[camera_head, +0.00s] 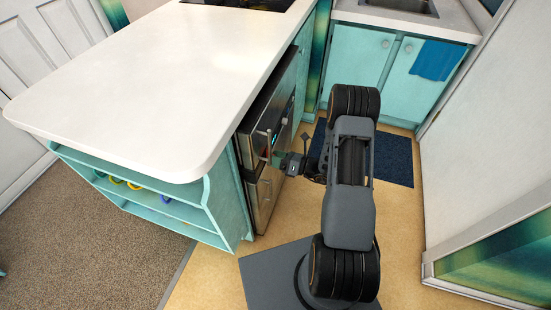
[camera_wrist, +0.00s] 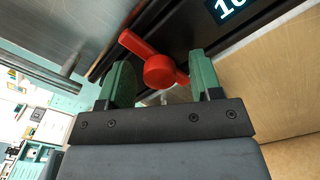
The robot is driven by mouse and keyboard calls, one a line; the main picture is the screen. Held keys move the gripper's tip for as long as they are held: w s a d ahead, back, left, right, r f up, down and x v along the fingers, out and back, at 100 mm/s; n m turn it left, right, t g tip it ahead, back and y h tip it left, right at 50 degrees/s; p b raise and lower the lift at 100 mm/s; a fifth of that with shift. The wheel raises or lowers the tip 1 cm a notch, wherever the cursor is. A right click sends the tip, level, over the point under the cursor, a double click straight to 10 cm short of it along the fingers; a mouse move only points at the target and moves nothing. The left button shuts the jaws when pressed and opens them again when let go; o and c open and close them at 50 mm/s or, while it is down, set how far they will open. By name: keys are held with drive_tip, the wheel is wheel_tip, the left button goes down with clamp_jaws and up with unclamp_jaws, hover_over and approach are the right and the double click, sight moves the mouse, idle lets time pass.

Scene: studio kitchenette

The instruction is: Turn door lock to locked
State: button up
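The door lock is a red lever with a round hub (camera_wrist: 158,70), set on a dark strip of the appliance front in the wrist view. Its long arm slants to the upper left and a short end points to the lower right. My gripper (camera_wrist: 161,78) is open, with its two green fingers apart on either side of the hub. I cannot tell whether either finger touches the lever. In the head view my gripper (camera_head: 282,161) is at the front of the steel appliance (camera_head: 264,115) in the counter.
A white countertop (camera_head: 165,75) with turquoise shelves (camera_head: 150,200) stands to the left of my arm. A dark blue mat (camera_head: 395,158) lies on the floor before turquoise cabinets (camera_head: 358,60). A white wall (camera_head: 490,150) stands at the right. A lit display (camera_wrist: 231,8) is beside the lever.

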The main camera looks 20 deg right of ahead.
drive_tip(key=shift+d, duration=0.1)
drive_tip(key=v, duration=1.3)
drive_tip(key=shift+s+d+p, duration=0.25)
drive_tip(key=shift+p, duration=0.2)
